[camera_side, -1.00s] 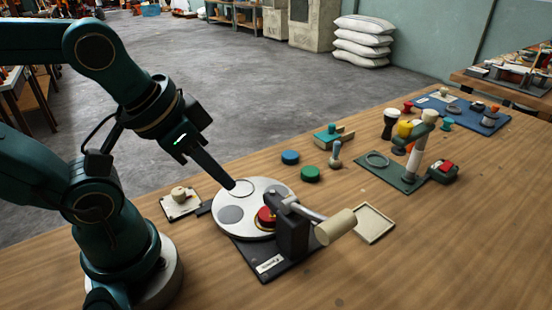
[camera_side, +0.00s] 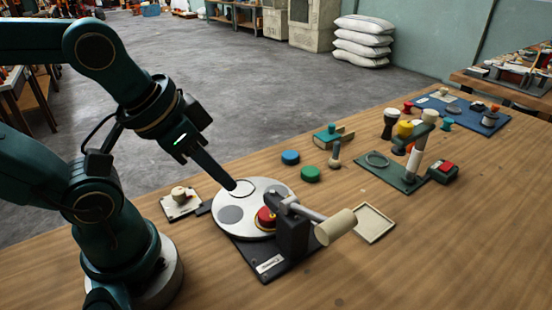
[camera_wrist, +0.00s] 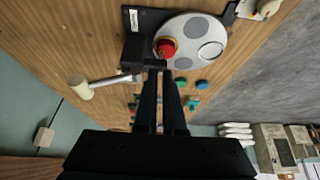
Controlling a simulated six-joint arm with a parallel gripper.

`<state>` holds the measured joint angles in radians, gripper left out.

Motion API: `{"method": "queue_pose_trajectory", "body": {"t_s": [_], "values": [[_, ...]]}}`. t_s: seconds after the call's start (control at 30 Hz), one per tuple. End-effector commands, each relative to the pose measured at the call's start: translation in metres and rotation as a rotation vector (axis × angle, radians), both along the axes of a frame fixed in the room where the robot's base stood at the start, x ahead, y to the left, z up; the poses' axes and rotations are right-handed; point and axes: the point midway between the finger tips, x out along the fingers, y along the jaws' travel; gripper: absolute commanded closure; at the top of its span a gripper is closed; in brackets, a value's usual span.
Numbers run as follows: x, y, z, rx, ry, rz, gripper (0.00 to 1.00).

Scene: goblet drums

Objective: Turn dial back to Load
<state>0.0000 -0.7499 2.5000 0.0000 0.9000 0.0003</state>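A small pale plate with a cream knob, which looks like the dial (camera_side: 179,193), lies left of the round disc, near my arm's base. It is partly cut off at the top right of the wrist view (camera_wrist: 264,8). Its markings and its setting are too small to read. My gripper (camera_side: 233,187) points down over the far left part of the pale disc, to the right of the knob and apart from it. In the wrist view its two dark fingers (camera_wrist: 160,72) lie close together with a thin gap. Nothing shows between them, and whether they meet at the tips is unclear.
The grey-spotted disc (camera_side: 257,194) carries a red piece (camera_side: 266,217) beside a dark post with a cream-handled lever (camera_side: 336,227). A shallow tray (camera_side: 373,222) lies to its right. Blue (camera_side: 290,157) and green (camera_side: 310,174) discs stand behind. The front right tabletop is clear.

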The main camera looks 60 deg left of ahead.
Motion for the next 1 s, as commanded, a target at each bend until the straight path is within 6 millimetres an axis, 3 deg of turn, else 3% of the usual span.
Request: {"method": "queue_pose_trajectory", "body": {"t_s": [0.03, 0.13, 0.37, 0.57, 0.77, 1.0], "values": [[-0.001, 0.0, 0.0, 0.002, 0.005, -0.004, 0.69], [-0.002, 0.001, 0.005, 0.014, 0.017, -0.018, 0.33], [0.014, 0.028, 0.01, 0.035, 0.189, 0.079, 0.33], [0.028, 0.075, -0.001, -0.002, 0.401, 0.252, 0.33], [0.028, 0.129, -0.026, -0.1, 0.605, 0.44, 0.33], [0.006, 0.181, -0.066, -0.261, 0.782, 0.638, 0.33]]}}
